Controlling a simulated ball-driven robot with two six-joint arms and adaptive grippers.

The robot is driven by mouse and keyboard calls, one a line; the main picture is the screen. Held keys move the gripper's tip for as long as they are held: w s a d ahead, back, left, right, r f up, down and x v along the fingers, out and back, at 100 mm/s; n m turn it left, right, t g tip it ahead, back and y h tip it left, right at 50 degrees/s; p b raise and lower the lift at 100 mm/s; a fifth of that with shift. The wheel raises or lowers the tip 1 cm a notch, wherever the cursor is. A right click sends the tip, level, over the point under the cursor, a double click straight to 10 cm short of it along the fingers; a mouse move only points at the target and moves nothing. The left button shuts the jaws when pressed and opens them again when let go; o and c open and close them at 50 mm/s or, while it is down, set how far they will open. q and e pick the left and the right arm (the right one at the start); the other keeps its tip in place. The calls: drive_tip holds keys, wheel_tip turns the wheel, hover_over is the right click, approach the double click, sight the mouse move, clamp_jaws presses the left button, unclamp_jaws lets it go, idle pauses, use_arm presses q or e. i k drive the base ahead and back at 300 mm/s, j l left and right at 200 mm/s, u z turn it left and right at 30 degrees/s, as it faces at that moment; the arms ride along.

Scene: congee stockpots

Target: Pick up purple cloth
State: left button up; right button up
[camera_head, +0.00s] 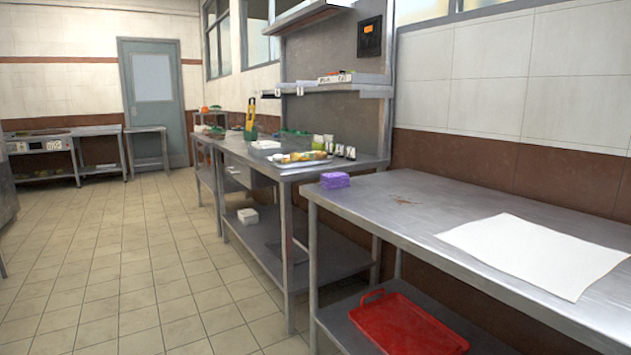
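The purple cloth (335,181) is a small folded block. It lies on the near steel table (385,204), close to that table's far left corner. Nothing is touching it from above. Neither of my grippers shows in the head view.
A white sheet (533,254) lies on the same table to the right. A red tray (405,326) is on its lower shelf. A second steel table (290,172) with a food tray (299,159) stands beyond. Tiled floor (140,270) on the left is clear.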

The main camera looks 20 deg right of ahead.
sight(333, 180)
drive_tip(key=i+z, duration=0.35)
drive_tip(key=i+j+z, duration=0.5)
drive_tip(key=i+z, duration=0.15)
drive_tip(key=i, duration=0.1)
